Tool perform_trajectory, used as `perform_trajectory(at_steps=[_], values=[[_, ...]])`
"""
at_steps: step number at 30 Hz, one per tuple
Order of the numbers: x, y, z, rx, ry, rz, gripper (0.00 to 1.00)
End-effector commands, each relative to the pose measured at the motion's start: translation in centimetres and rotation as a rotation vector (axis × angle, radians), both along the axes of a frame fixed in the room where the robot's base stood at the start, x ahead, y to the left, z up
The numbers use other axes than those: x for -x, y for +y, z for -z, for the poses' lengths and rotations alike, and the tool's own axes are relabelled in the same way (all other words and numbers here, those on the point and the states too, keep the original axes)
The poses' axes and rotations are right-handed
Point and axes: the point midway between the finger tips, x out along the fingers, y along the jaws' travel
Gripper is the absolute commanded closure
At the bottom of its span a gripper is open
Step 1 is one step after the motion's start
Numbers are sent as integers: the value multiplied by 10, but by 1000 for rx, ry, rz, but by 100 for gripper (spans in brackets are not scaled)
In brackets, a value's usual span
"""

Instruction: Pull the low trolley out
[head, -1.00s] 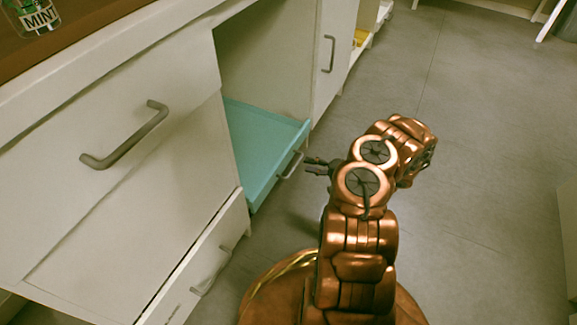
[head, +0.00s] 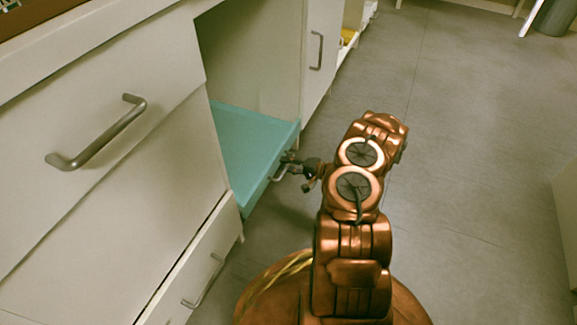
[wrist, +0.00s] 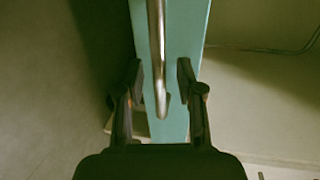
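The low trolley (head: 245,140) is a teal tray-like unit in the open bay between white cabinets. Its grey bar handle (head: 282,172) is on its front face. My gripper (head: 290,160) is at the handle in the head view. In the wrist view the handle (wrist: 156,50) runs between the two dark fingers of my gripper (wrist: 160,78), with a gap on both sides. The teal front (wrist: 180,25) lies behind it. My gripper is open and not closed on the handle. The trolley's underside is hidden.
A white drawer with a grey handle (head: 98,135) is at the left, with a lower drawer handle (head: 205,282) below. A cabinet door (head: 322,50) is just beyond the bay. The grey floor (head: 470,150) to the right is clear.

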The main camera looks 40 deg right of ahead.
Motion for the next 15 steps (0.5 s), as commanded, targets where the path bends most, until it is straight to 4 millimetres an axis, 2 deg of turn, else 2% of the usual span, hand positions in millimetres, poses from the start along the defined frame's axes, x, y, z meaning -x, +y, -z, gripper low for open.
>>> perform_trajectory(at_steps=[5, 15], values=[[0, -2, 0, 0, 0, 2, 63], [1, -2, 0, 0, 0, 2, 97]])
